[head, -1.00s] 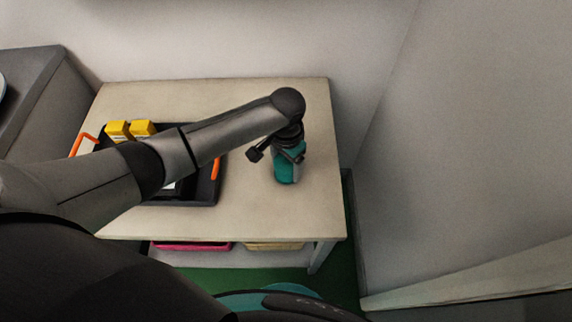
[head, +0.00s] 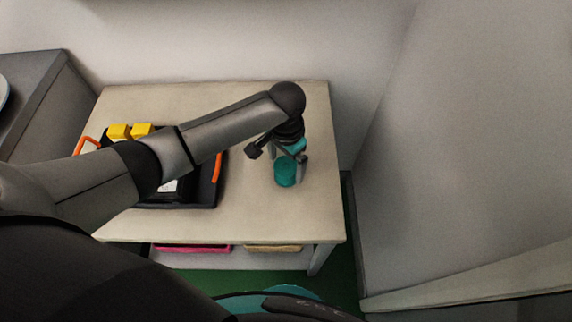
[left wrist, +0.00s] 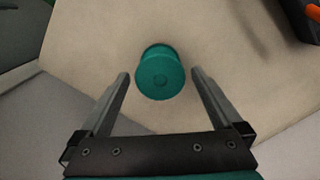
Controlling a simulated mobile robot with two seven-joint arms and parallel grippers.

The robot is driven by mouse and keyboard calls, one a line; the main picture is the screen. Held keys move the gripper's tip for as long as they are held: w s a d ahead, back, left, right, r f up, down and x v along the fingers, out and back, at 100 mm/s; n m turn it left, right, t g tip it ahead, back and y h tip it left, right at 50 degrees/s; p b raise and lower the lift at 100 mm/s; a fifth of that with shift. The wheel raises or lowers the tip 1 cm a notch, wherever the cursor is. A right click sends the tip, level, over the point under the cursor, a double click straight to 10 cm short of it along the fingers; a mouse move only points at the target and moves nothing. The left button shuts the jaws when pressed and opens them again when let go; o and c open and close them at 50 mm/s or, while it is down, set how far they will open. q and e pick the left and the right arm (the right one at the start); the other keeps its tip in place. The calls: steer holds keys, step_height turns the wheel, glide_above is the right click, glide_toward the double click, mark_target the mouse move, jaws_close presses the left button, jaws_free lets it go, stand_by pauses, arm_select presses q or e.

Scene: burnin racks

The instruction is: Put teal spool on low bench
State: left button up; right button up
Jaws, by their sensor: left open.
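The teal spool (head: 285,174) stands upright on the low bench (head: 255,210), right of the tray. My left gripper (head: 291,165) is above the spool, pointing down. In the left wrist view the spool (left wrist: 160,75) shows between and a little beyond the two fingertips (left wrist: 160,75), with a gap on each side. The gripper is open and holds nothing. The bench top (left wrist: 105,45) shows around the spool there. My right gripper is not in view.
A black tray (head: 205,197) with orange handles and yellow boxes (head: 130,131) sits on the bench's left half, partly hidden by my left arm. Pink (head: 190,247) and tan (head: 272,247) bins are on the shelf below. A wall rises behind. The bench's right front is clear.

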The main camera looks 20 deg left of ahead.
mark_target(286, 166)
arm_select(q)
step_height(286, 166, up, 10)
steer(key=p, duration=0.2)
steer(key=shift+f, duration=0.2)
